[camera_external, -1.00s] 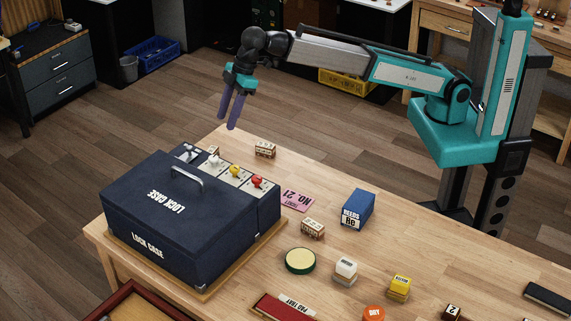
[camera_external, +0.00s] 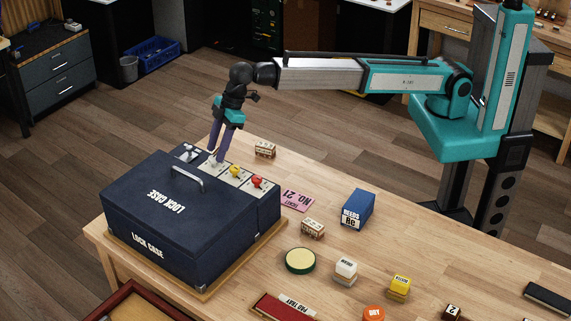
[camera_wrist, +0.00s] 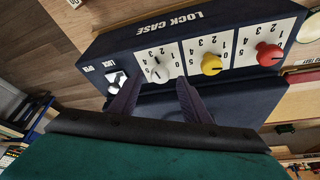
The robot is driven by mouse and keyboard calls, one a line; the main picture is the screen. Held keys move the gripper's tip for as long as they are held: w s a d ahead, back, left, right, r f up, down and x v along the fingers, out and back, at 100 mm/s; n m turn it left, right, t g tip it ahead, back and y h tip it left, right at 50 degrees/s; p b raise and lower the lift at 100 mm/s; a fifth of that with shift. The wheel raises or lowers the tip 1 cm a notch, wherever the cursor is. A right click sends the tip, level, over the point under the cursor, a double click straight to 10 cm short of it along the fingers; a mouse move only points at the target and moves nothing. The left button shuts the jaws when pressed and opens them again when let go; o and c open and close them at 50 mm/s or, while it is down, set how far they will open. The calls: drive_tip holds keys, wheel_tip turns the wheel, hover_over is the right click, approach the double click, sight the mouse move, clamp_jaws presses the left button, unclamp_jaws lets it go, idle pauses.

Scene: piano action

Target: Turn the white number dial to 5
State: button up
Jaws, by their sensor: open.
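The white number dial (camera_wrist: 158,72) sits on a pale plate with printed digits on the dark lock case (camera_wrist: 112,43). The lock case also shows in the external view (camera_external: 150,215). My gripper (camera_wrist: 157,88) is open, with its two purple fingers apart on either side of the white dial in the wrist view; whether they touch it, I cannot tell. In the external view my gripper (camera_external: 216,160) points down over the dial row and partly hides the white dial. Which digit the dial points to is too small to tell.
A yellow dial (camera_wrist: 211,64) and a red dial (camera_wrist: 269,54) stand right of the white one in the wrist view. A lock/open switch (camera_wrist: 116,80) lies to its left. The case handle (camera_external: 187,178) rises close by. A blue reeds box (camera_external: 357,210) stands on the table.

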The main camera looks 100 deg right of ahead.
drive_tip(key=shift+x, duration=0.85)
drive_tip(key=c, duration=1)
